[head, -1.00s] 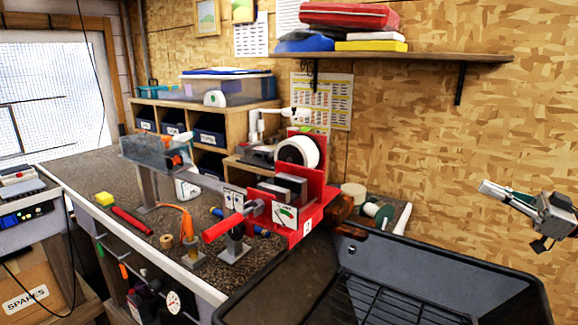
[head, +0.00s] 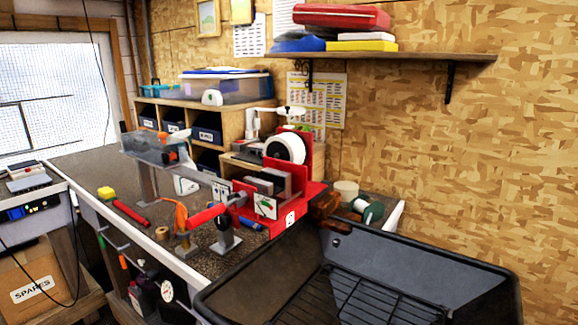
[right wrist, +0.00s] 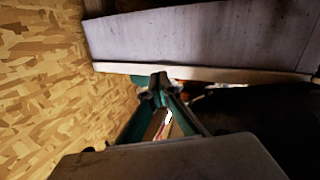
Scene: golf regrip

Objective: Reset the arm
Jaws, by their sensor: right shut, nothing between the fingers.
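Neither gripper shows in the head view now. In the right wrist view my right gripper (right wrist: 160,88) has its dark green fingers meeting at the tips, shut and empty. My left gripper is in neither current view. In the head view a club with a red grip (head: 208,216) lies across a small stand near the front edge of the workbench, beside a red fixture (head: 290,222) with a white roll (head: 285,149).
A black tray (head: 425,252) with a rack inside fills the lower right. In the right wrist view a pale slab (right wrist: 200,38) with a white edge spans the top, close to the fingers.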

